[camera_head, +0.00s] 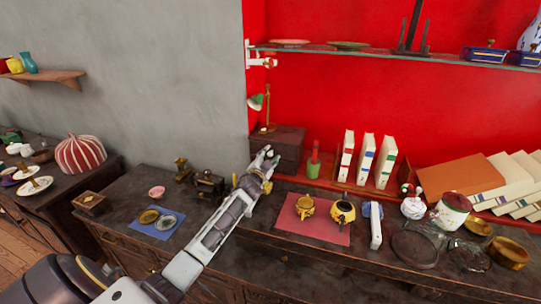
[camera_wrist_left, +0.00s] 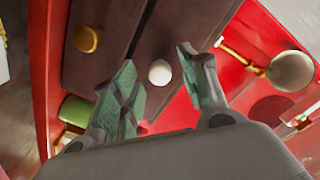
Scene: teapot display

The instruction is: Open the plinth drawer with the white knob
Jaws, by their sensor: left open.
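The dark wooden plinth (camera_head: 285,142) stands at the back of the counter against the red wall. In the left wrist view its front shows two panels side by side. The white knob (camera_wrist_left: 160,72) is on one drawer front (camera_wrist_left: 172,28), and a brass knob (camera_wrist_left: 88,38) is on the other. Both fronts look shut. My left gripper (camera_head: 266,161) is in front of the plinth and hides part of it. Its fingers (camera_wrist_left: 157,64) are open and empty, with the white knob showing between the tips; I cannot tell the gap in depth. My right gripper is not in view.

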